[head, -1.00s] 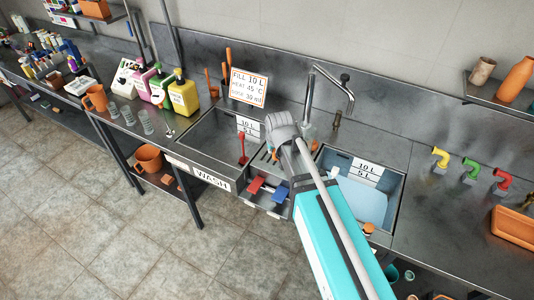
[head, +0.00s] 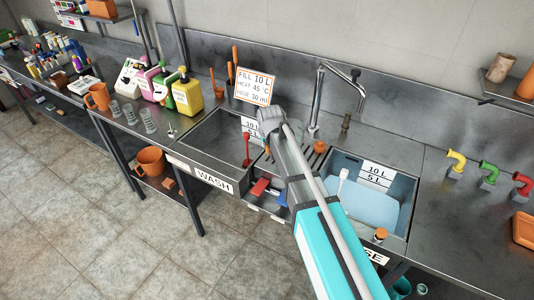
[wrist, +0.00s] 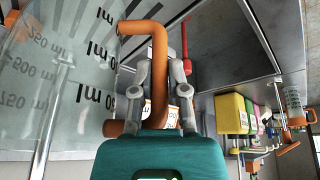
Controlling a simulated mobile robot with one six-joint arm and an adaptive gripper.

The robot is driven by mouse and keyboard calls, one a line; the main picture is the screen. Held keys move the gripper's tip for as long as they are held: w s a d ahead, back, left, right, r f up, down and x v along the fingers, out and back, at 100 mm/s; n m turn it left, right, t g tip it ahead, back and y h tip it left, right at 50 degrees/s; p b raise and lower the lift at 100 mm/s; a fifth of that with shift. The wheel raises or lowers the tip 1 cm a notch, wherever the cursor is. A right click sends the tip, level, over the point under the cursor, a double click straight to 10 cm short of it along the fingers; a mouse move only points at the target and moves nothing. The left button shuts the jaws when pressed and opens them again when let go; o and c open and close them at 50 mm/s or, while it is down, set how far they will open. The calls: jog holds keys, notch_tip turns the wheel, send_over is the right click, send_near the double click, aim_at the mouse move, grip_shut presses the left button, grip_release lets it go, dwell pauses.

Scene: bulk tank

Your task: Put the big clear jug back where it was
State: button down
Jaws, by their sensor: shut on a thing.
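The big clear jug (wrist: 45,85) fills the left of the wrist view, with black ml marks and an orange handle (wrist: 158,60). My gripper (wrist: 160,85) is shut on this handle, a finger on each side. In the head view my gripper end (head: 272,120) is over the right side of the left wash sink (head: 215,140), near the divider. The jug's body is hidden behind my arm there, so its height above the sink cannot be told.
A tap (head: 318,100) and a sign (head: 254,86) stand behind. Coloured bottles (head: 187,95), an orange jug (head: 98,97) and small glasses (head: 131,114) are left.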

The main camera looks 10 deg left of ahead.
jog(key=shift+w, duration=0.1)
dwell(0.3)
jog(key=shift+s+b+x, duration=0.2)
jog(key=shift+b+x, duration=0.8)
jog(key=shift+x, duration=0.05)
jog(key=shift+s+b+x, duration=0.25)
jog(key=shift+b+x, duration=0.75)
jog(key=shift+x, duration=0.05)
jog(key=shift+f, duration=0.3)
jog(key=c, duration=0.6)
grip_release()
jog(key=shift+r, duration=0.1)
jog(key=shift+c, duration=0.2)
jog(key=shift+r, duration=0.2)
jog(key=p+v, duration=1.1)
jog(key=v, duration=0.1)
jog(key=shift+d+f, duration=0.1)
